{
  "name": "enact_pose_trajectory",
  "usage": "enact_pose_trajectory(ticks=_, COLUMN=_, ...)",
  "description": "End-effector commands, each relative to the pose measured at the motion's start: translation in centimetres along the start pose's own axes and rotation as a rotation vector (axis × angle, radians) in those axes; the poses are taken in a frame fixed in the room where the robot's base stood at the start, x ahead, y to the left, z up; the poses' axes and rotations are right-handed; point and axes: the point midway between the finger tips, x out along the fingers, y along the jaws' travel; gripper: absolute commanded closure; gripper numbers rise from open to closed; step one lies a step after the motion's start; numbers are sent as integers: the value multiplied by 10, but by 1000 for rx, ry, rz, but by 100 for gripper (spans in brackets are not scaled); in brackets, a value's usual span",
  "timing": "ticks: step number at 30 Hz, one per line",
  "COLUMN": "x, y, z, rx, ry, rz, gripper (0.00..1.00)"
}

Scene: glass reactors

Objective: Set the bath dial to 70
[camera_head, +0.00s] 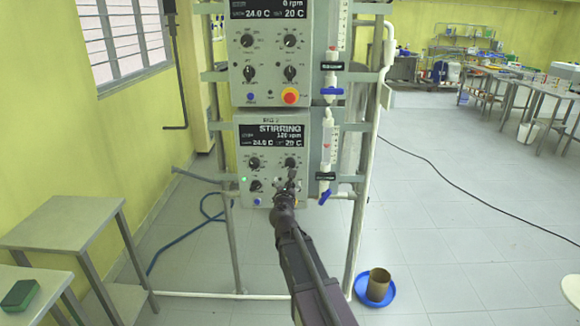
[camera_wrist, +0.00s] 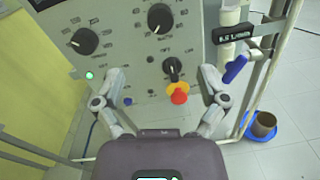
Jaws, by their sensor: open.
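The lower control panel (camera_head: 244,150) has a screen (camera_head: 272,136) reading STIRRING, 120 rpm, 24.0 C and 20 C. Black dials sit below it: upper left (camera_head: 254,163), upper right (camera_head: 290,162) and lower left (camera_head: 256,186). The wrist view shows the upper left dial (camera_wrist: 84,40), upper right dial (camera_wrist: 160,18) and lower right dial (camera_wrist: 172,68). I cannot read which is the bath dial. My gripper (camera_head: 287,184) is before the panel's lower right. In the wrist view my gripper (camera_wrist: 164,74) is open, its fingers either side of the lower right dial, apart from it.
A red-and-yellow button (camera_wrist: 179,94) is just below the lower right dial. A blue-handled valve (camera_head: 326,192) is right of the panel. A second panel (camera_head: 235,70) is above. A blue dish (camera_head: 366,301) with a brown beaker (camera_head: 379,283) stands on the floor.

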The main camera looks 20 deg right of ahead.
Motion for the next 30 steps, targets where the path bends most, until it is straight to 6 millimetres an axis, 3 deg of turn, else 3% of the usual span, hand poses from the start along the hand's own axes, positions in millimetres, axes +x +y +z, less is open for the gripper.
enact_pose_trajectory(ticks=21, x=104, y=1, z=0, rx=1, ry=-1, rz=0, gripper=8)
enact_pose_trajectory(ticks=30, x=125, y=1, z=0, rx=1, ry=0, rz=2, gripper=8)
